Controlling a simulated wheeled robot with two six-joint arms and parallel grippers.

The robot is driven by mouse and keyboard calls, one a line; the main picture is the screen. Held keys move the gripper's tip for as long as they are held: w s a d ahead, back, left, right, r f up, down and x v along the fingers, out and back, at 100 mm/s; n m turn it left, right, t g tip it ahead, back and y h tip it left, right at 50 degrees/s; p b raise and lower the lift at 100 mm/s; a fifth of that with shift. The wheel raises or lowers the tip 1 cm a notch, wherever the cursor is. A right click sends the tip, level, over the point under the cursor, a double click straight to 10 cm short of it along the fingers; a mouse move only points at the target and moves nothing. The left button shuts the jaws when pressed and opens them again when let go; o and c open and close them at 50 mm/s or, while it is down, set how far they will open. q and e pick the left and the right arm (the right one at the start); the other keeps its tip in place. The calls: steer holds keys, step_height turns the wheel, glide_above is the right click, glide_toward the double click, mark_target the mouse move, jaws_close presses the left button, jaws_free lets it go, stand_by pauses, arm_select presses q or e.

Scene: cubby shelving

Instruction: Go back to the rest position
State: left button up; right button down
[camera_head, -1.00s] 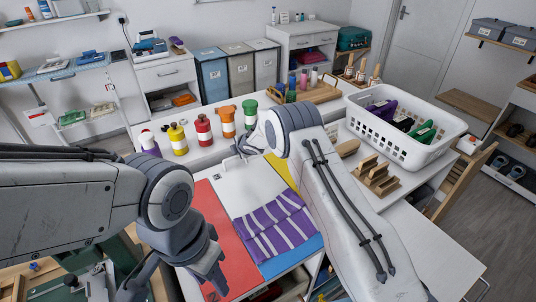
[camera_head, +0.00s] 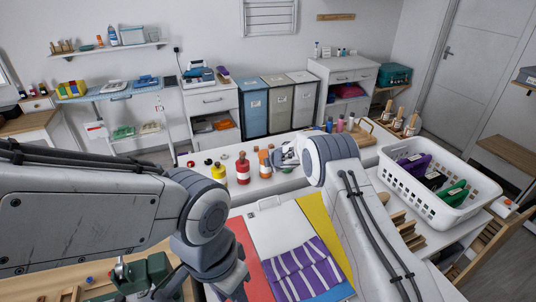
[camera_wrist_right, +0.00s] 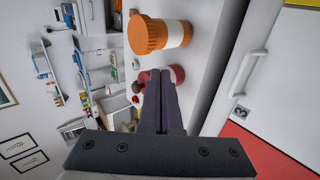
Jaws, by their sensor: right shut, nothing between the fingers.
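My right arm reaches over the right side of the work table in the head view; its gripper is mostly hidden behind its wrist there. In the right wrist view my right gripper (camera_wrist_right: 162,92) is shut with nothing between its fingers, and a red bottle (camera_wrist_right: 177,75) and an orange-capped bottle (camera_wrist_right: 160,34) show behind it. My left gripper (camera_head: 236,285) hangs at the bottom of the head view, left of a purple striped cloth (camera_head: 300,270). Its fingertips are too unclear to tell open from shut.
Yellow (camera_head: 218,173) and red (camera_head: 243,172) bottles stand on the ledge behind the table. A white basket (camera_head: 455,208) with dark, purple and green items stands at right. A green device (camera_head: 150,272) sits at lower left.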

steer(key=s+a+r+m+g+h+b, duration=0.1)
steer(key=s+a+r+m+h+b, duration=0.25)
steer(key=s+r+m, duration=0.8)
steer(key=s+d+m+g+b, duration=0.1)
steer(key=s+g, duration=0.3)
steer(key=s, duration=1.9)
steer(key=s+d+f+m+g+y+b, duration=0.1)
steer(key=s+d+m+g+b, duration=0.1)
steer(key=s, duration=2)
steer(key=shift+s+d+f+g+b, duration=0.2)
steer(key=shift+s+d+g+b, duration=0.2)
steer(key=shift+d+g+b, duration=0.5)
steer(key=shift+a, duration=0.15)
